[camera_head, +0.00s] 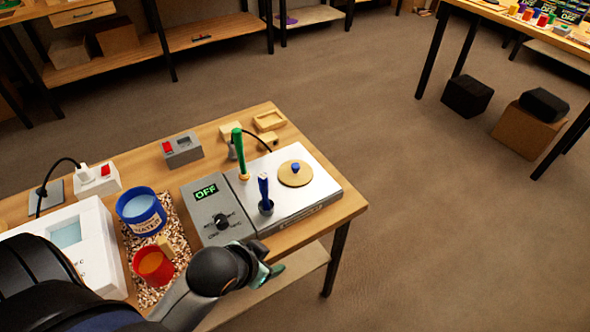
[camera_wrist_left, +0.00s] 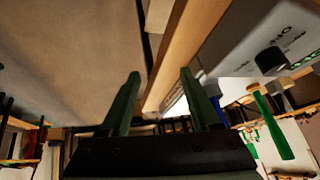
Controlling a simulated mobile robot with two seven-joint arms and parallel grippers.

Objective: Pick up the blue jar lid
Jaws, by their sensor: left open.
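A round tan lid (camera_head: 295,174) with a small blue knob lies on the silver plate of the bench device, near its far right corner. A blue jar (camera_head: 141,211) labelled as water stands open at the left on a speckled mat. My left gripper (camera_head: 268,274) is at the bench's front edge, in front of the device and well short of the lid. In the left wrist view its two green fingers (camera_wrist_left: 163,98) are apart with nothing between them. I cannot make out the lid in that view. My right gripper is in neither view.
A green-handled tool (camera_head: 238,152) and a blue-handled tool (camera_head: 264,190) stand upright on the device, left of the lid. The control box (camera_head: 215,208) reads OFF. A red jar (camera_head: 153,265) stands on the speckled mat.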

